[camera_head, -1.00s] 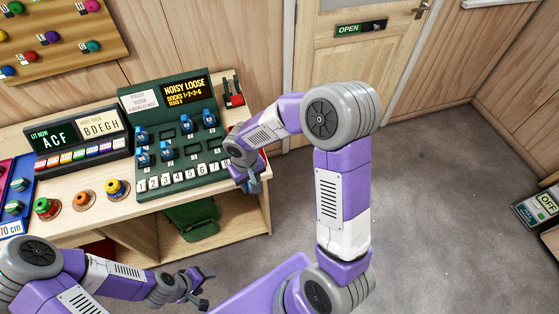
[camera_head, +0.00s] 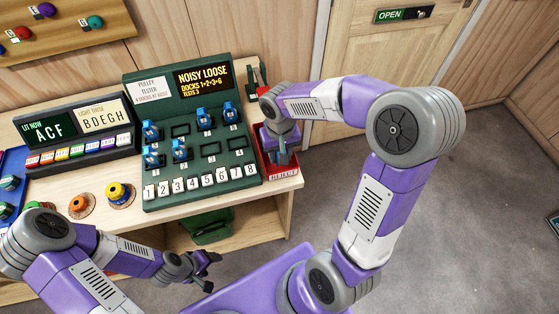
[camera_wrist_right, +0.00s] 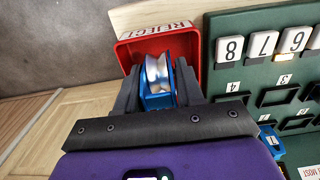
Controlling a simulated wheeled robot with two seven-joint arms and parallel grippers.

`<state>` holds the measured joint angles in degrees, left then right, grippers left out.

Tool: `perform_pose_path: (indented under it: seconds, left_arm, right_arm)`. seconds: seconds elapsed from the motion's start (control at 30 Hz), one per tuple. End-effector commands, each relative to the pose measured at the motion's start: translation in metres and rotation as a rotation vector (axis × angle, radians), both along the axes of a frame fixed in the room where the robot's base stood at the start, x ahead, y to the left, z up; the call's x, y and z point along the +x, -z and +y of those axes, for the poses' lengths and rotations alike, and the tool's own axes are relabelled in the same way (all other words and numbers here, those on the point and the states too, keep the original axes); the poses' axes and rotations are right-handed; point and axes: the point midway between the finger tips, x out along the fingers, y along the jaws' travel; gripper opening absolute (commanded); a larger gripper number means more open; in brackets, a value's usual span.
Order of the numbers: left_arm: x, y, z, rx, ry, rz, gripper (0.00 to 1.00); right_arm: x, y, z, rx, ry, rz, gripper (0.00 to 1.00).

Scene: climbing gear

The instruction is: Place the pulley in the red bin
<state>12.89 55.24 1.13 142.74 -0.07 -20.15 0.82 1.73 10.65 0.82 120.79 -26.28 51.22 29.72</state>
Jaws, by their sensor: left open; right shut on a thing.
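The red bin (camera_head: 291,169), labelled REJECT, sits on the bench's right end; its inner wall also shows in the right wrist view (camera_wrist_right: 187,45). My right gripper (camera_head: 282,156) is over the bin, shut on a blue pulley with a pale metal wheel (camera_wrist_right: 158,82). In the right wrist view the pulley sits between the two dark fingers, in front of the bin's opening; how deep it is cannot be told. My left gripper (camera_head: 204,272) is open and empty, low in front of the bench.
The green pulley tester (camera_head: 212,166) stands left of the bin, with several blue pulleys on its docks. A dark device with red (camera_head: 256,84) is behind the bin. Yellow and orange knobs (camera_head: 119,193) are on the bench's left. A green bin (camera_head: 212,229) stands below.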

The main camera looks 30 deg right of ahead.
Motion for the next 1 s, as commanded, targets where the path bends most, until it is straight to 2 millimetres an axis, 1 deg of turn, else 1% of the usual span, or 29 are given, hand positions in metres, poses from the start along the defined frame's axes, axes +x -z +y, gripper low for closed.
perform_pose_path:
  seconds: [0.03,0.1,0.2,0.5,0.63,0.67,0.7,0.77,0.8,0.83,1.0]
  left_arm:
    - [0.0,0.006,0.0,0.0,0.0,0.0,0.63]
    - [0.0,0.01,0.0,0.0,0.0,0.0,0.63]
    - [0.0,0.013,0.0,0.0,0.0,-0.001,0.63]
    - [0.0,0.012,0.0,0.0,0.0,-0.001,0.63]
    - [0.0,0.016,0.0,0.0,0.0,-0.001,0.63]
    - [0.0,0.016,0.0,0.0,0.0,-0.001,0.63]
    - [0.0,0.015,0.0,0.0,0.0,-0.001,0.63]
    - [0.0,0.015,0.0,0.0,0.0,-0.001,0.63]
    - [0.0,0.015,0.0,0.0,0.0,-0.001,0.63]
    - [0.0,0.015,0.0,0.0,0.0,-0.001,0.63]
    - [0.0,0.015,0.0,0.0,0.0,-0.001,0.63]
  right_arm:
    - [-0.001,0.013,0.0,-0.001,0.0,0.005,0.05]
    - [-0.001,0.025,0.0,-0.001,-0.001,0.005,0.05]
    - [-0.001,0.035,0.0,0.0,0.0,0.003,0.05]
    - [0.0,0.036,0.0,0.0,0.0,0.0,0.05]
    - [0.0,0.04,0.0,0.0,-0.001,0.0,0.05]
    - [0.0,0.041,0.0,0.0,-0.001,0.001,0.39]
    - [0.0,0.04,0.0,0.0,-0.001,0.001,0.45]
    - [0.0,0.04,0.0,0.0,-0.001,0.001,0.54]
    - [0.0,0.04,0.0,0.0,-0.001,0.001,0.6]
    - [0.0,0.04,0.0,0.0,-0.001,0.001,0.63]
    - [0.0,0.039,0.0,-0.001,-0.001,0.001,0.63]
